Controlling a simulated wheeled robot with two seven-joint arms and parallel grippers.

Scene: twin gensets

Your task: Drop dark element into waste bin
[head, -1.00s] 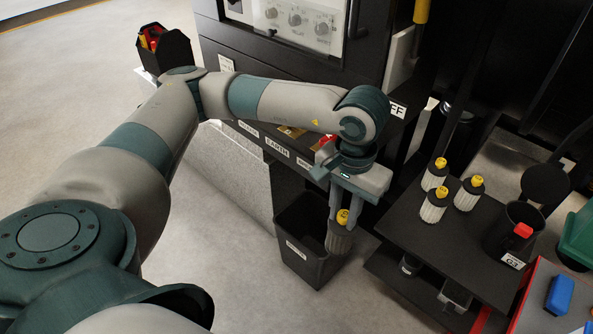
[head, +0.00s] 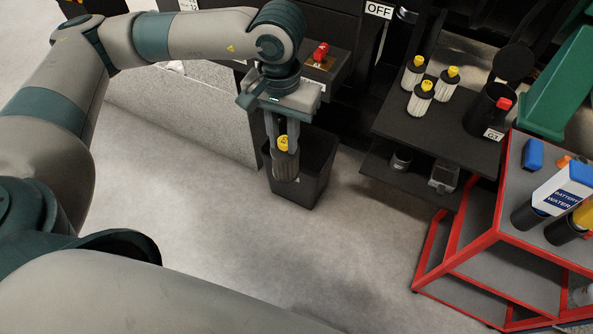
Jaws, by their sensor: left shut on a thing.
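My left gripper (head: 283,140) points down and is shut on the dark element (head: 286,166), a dark grey ribbed cylinder with a yellow cap. The waste bin (head: 318,185) is a black open-topped bin on the floor, below and behind the element. The element overlaps the bin's front left part in the head view. I cannot tell whether its lower end is above the opening or in front of the rim. My right gripper is not in view.
Several pale elements with yellow caps (head: 420,98) stand on a black shelf (head: 455,130) to the right. A black cup (head: 482,115) labelled G3 is beside them. A red-framed cart (head: 440,274) holds bottles at the right. The floor (head: 290,245) in front is clear.

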